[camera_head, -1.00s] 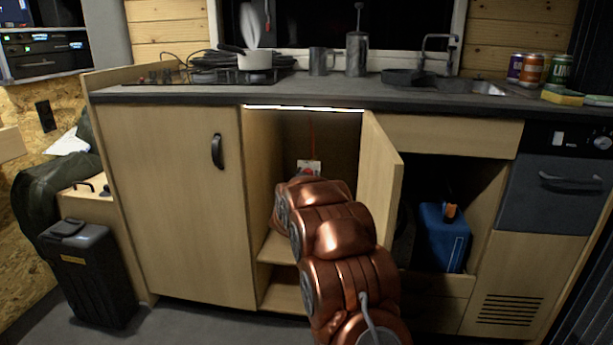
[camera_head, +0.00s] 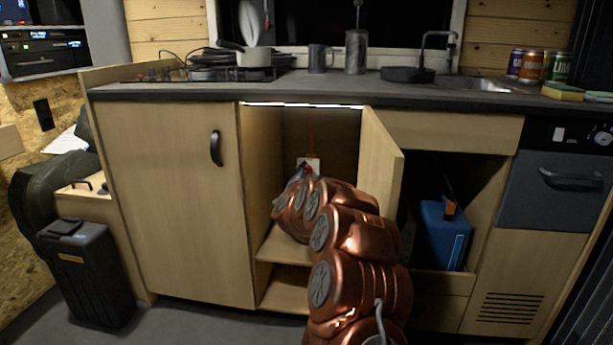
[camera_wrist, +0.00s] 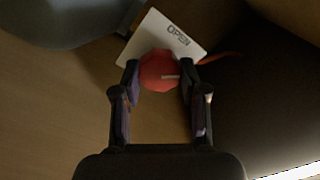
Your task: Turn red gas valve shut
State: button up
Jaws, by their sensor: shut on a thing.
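The red gas valve (camera_wrist: 158,72) is a round knob with a pale mark on its face. It sits in front of a white plate (camera_wrist: 154,35) lettered "OPEN". My gripper (camera_wrist: 159,76) has one finger on each side of the knob and is shut on it. In the head view the white plate (camera_head: 313,162) shows on the back wall inside the open cupboard. My arm reaches into that cupboard, and its links hide most of the valve there.
A red hose (camera_wrist: 220,56) runs from the valve area, and up the cupboard back. The open cupboard door (camera_head: 380,180) stands close to my arm's right. A shelf (camera_head: 284,246) lies below. A grey rounded object (camera_wrist: 70,18) is at the wrist view's upper left.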

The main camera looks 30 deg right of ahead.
jog(key=shift+m, duration=0.3)
jog(key=shift+r, duration=0.1)
jog(key=o, duration=1.1)
jog(key=shift+o, duration=0.2)
jog(key=v, duration=1.2)
